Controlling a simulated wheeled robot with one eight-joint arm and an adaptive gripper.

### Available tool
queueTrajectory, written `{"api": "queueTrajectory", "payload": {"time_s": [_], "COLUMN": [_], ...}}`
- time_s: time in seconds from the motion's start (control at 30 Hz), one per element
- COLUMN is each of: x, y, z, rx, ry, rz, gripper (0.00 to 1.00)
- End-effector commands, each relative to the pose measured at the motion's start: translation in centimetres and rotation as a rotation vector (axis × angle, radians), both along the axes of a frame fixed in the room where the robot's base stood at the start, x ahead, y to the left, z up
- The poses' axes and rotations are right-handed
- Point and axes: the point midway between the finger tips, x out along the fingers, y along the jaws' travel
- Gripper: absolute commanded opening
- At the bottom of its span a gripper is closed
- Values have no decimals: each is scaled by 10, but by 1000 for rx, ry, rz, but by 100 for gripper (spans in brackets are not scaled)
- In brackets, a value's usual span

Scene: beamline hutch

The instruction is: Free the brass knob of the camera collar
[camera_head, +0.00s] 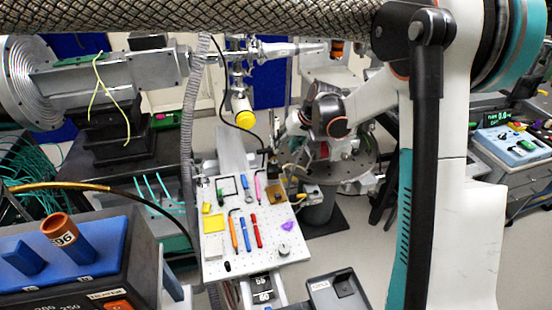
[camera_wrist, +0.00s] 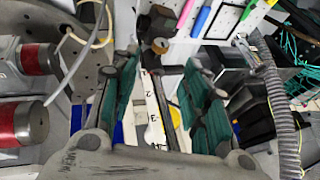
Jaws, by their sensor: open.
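In the wrist view a small brass-coloured round part (camera_wrist: 160,45), likely the knob, sits beside a dark block (camera_wrist: 158,22) that may be the camera collar. My gripper (camera_wrist: 161,72) has its two teal-padded fingers spread apart, one at the left and one at the right. The brass part is just beyond and between the fingertips, with no visible contact. A white strip with black marks (camera_wrist: 154,112) shows between the fingers, its lower end hidden by the gripper body. In the head view the knob is too small to make out near the dark parts behind the tool board.
A white perforated board (camera_head: 217,256) holds pens, keys and small tools. A pale cable (camera_wrist: 90,45) and grey corrugated hose (camera_wrist: 277,110) run near the gripper. A yellow-capped tube (camera_head: 243,119) hangs above the board.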

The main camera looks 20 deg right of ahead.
Motion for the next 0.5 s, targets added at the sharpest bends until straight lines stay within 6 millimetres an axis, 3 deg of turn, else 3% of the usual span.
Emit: {"api": "queueTrajectory", "payload": {"time_s": [0.2, 0.5], "x": [17, 32], "y": [13, 24], "z": [-41, -74], "rx": [1, 0], "ry": [-1, -1], "rz": [1, 0], "gripper": [42, 42]}}
